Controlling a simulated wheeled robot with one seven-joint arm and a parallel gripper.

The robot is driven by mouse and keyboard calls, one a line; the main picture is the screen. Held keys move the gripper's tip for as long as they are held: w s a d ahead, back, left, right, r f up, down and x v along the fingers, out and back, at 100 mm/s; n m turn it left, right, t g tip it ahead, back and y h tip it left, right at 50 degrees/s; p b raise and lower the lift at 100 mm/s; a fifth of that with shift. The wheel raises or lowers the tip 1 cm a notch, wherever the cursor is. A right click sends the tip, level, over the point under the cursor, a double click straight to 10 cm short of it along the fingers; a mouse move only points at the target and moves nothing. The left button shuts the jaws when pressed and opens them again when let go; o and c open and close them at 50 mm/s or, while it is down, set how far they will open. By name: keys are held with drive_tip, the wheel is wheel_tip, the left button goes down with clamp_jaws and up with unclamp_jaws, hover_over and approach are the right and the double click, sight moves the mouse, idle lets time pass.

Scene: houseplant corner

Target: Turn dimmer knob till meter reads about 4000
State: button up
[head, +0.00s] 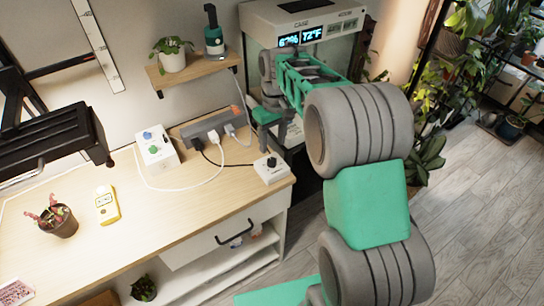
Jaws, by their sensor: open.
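The dimmer is a small white box with a black knob (271,163) on top, at the right end of the wooden desk. The meter (106,205) is a yellow handheld unit lying on the left part of the desk. Its small display shows dark digits that are too small to read surely. My gripper (266,126) is open and points down above and just behind the dimmer, apart from the knob as far as I can see. My wrist and forearm partly hide the fingers.
A white box with green and blue knobs (156,148) and a grey power strip (213,128) with cables stand behind the dimmer. A potted pitcher plant (58,221) sits left of the meter. A black lamp (50,140) hangs over the left. A shelf (195,70) is above.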

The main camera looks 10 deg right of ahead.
sight(272, 160)
wheel_tip(272, 160, down, 7)
drive_tip(key=shift+s+a+p, duration=0.1)
drive_tip(key=shift+p, duration=0.25)
clamp_jaws()
idle(0.3)
